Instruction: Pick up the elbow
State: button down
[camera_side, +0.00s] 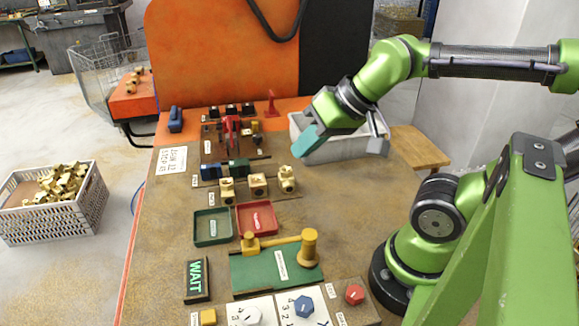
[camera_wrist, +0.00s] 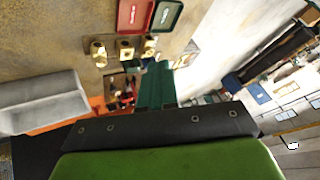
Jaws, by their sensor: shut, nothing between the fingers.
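Three brass fittings stand in a row on a holder mid-table: a left one (camera_side: 227,190), a middle one (camera_side: 258,184) and a right one (camera_side: 287,179). They also show in the wrist view as a row (camera_wrist: 126,50). I cannot tell which of them is the elbow; a heap of brass pieces (camera_side: 62,183) also lies in a crate on the floor. My gripper (camera_side: 303,147) is high above the back right of the table, tilted down to the left, with teal fingers (camera_wrist: 155,88). It is shut and empty, apart from the fittings.
A grey bin (camera_side: 350,151) stands at the back right, beneath my gripper. A green tray (camera_side: 212,240) and a red tray (camera_side: 240,228) lie in front of the fittings. A drilling fixture with a red clamp (camera_side: 231,128) stands behind them. The table's right middle is clear.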

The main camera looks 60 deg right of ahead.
jog(key=c, duration=0.5)
grip_release()
jog(key=m+g+h, duration=0.2)
jog(key=m+g, duration=0.3)
jog(key=g, duration=0.2)
send_over(287, 170)
notch_tip(287, 170, down, 7)
notch_tip(287, 170, down, 17)
jog(key=shift+a+r, duration=0.1)
